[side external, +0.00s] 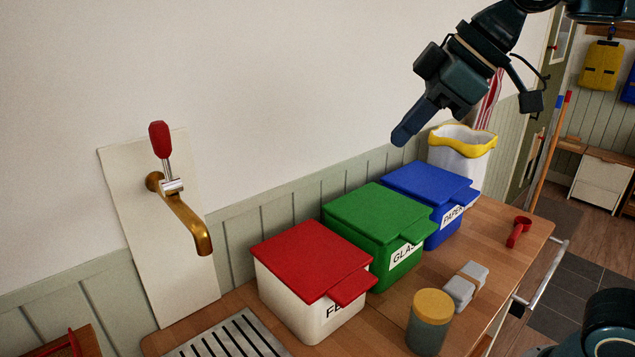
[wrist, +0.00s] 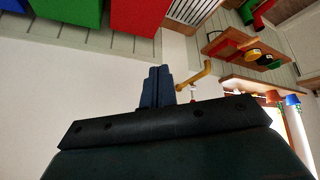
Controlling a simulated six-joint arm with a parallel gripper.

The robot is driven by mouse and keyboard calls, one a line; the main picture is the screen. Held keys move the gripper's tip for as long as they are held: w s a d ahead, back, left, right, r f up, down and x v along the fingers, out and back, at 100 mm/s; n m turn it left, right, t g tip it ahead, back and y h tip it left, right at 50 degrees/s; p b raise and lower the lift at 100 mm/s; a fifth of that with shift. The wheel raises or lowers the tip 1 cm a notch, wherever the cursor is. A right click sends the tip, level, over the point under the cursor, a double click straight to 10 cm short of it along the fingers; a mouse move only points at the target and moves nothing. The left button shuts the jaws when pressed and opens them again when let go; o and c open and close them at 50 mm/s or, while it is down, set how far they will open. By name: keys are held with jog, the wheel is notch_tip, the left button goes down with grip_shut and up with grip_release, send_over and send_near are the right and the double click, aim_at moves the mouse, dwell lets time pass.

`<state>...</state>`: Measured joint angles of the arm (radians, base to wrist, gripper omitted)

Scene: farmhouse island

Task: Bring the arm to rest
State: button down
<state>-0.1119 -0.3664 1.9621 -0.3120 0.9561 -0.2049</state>
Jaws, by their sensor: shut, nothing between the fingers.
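My gripper (side external: 401,136) is shut and empty. In the side external view it hangs in the air in front of the wall, above and behind the blue-lidded bin (side external: 424,184), pointing down and to the left. In the wrist view its closed fingers (wrist: 157,76) show in the middle, with nothing between them. It touches nothing that I can see.
Below stand the green-lidded glass bin (side external: 378,224), the red-lidded bin (side external: 309,258) and a white bag-lined bin (side external: 461,160). A brass tap (side external: 186,217) juts from the wall. A jar (side external: 429,322), a grey block (side external: 465,287) and a red scoop (side external: 518,232) sit on the wooden counter (side external: 496,246).

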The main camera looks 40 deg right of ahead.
jog(key=s+d+f+m+h, duration=0.2)
jog(key=s+d+f+m, duration=0.5)
jog(key=s+f, duration=0.5)
jog(key=shift+s+d+f+g+h, duration=0.2)
jog(key=shift+s+d+g+h, duration=0.15)
jog(key=shift+d, duration=0.6)
jog(key=c, duration=2.1)
grip_release()
jog(key=shift+w, duration=0.1)
